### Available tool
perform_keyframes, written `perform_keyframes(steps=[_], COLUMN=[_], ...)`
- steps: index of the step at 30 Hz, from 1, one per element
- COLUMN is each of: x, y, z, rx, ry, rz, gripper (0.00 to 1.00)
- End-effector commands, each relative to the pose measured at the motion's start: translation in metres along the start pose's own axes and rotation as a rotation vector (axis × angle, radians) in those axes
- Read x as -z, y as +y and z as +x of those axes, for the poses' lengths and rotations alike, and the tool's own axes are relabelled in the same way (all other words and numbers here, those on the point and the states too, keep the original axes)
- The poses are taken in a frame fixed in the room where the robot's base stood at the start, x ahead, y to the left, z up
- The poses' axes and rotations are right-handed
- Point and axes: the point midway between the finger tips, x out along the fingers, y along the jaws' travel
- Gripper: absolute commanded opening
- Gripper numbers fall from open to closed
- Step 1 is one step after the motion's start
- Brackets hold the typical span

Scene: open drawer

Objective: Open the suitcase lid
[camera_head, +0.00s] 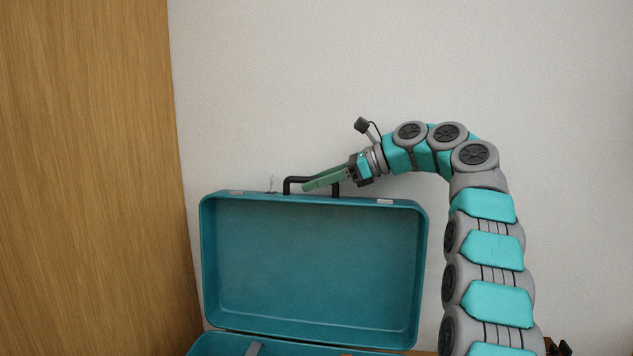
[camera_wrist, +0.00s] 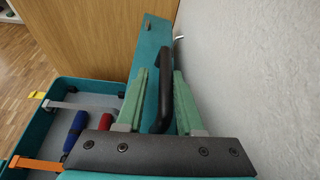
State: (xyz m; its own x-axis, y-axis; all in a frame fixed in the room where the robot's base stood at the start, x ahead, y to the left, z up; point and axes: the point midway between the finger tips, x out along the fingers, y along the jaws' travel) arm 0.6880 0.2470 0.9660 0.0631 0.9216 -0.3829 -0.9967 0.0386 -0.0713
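The teal suitcase lid (camera_head: 312,265) stands raised, close to upright, with its hollow inside facing the head camera. Its edge shows in the wrist view (camera_wrist: 150,48). The black handle (camera_head: 288,183) is on the lid's top edge, and it also shows in the wrist view (camera_wrist: 166,82). My gripper (camera_head: 308,186) is at the handle, with its green fingers pointing left. In the wrist view my gripper (camera_wrist: 160,74) has its fingers apart, with the handle between them and a gap on the left side. Contact with the right finger is unclear.
The suitcase base (camera_wrist: 68,86) lies open, holding a blue item (camera_wrist: 76,128) and a red item (camera_wrist: 105,122), with an orange strap (camera_wrist: 38,164). A wooden panel (camera_head: 90,170) stands at the left. A pale wall (camera_head: 540,110) is close behind the lid.

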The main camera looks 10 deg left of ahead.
Motion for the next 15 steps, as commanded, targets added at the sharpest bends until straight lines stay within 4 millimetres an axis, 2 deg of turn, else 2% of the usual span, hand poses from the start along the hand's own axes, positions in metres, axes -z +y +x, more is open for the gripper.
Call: perform_keyframes(steps=[1, 3, 15], x=[-0.0006, -0.0008, -0.0021], y=[0.0003, 0.0004, 0.0016], z=[0.0, 0.0001, -0.0006], rx=[0.0, 0.0, 0.001], ry=[0.0, -0.001, -0.002], rz=[-0.001, -0.001, -0.005], gripper=[0.41, 0.49, 0.5])
